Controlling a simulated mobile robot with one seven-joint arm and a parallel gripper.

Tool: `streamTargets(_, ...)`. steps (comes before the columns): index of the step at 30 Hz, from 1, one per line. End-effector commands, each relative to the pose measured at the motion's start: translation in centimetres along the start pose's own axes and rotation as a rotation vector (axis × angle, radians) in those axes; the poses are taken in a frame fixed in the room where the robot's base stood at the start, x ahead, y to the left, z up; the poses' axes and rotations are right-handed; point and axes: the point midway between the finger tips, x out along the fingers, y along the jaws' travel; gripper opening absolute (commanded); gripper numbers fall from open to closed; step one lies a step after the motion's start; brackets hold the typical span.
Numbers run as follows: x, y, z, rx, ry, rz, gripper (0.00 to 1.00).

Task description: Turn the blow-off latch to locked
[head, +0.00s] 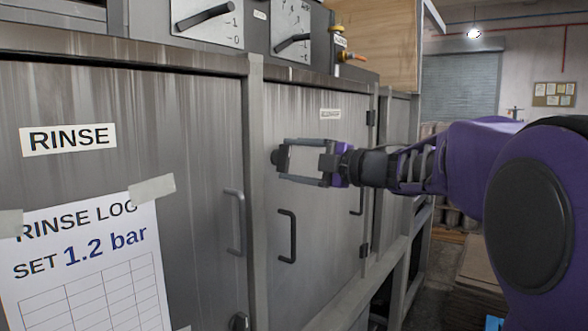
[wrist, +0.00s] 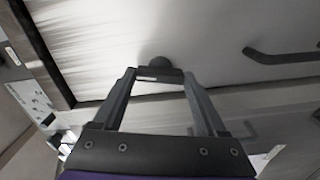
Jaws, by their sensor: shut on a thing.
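The blow-off latch (head: 276,157) is a dark round knob on the steel door, below a small white label too small to read. My gripper (head: 285,160) reaches it from the right, with its two fingers one above the other. In the wrist view the latch (wrist: 157,61) shows as a dark round base just beyond the fingertips. A dark crosspiece with a pale mark spans between the tips of my gripper (wrist: 159,75). My gripper is shut on the latch. The latch's locked or unlocked marking cannot be made out.
A dark door handle (head: 287,236) is below my gripper, and it also shows in the wrist view (wrist: 280,55). A RINSE door (head: 205,130) with a taped log sheet (head: 90,275) is at left. Dials sit above. The aisle at right is partly filled by my arm.

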Motion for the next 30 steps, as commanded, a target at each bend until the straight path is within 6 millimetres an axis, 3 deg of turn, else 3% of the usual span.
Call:
streamTargets(12, 0.00, -0.05, 0.00, -0.205, 0.000, -0.001, 0.19)
streamTargets(30, 0.01, -0.01, -0.01, -0.239, 0.000, -0.001, 0.19)
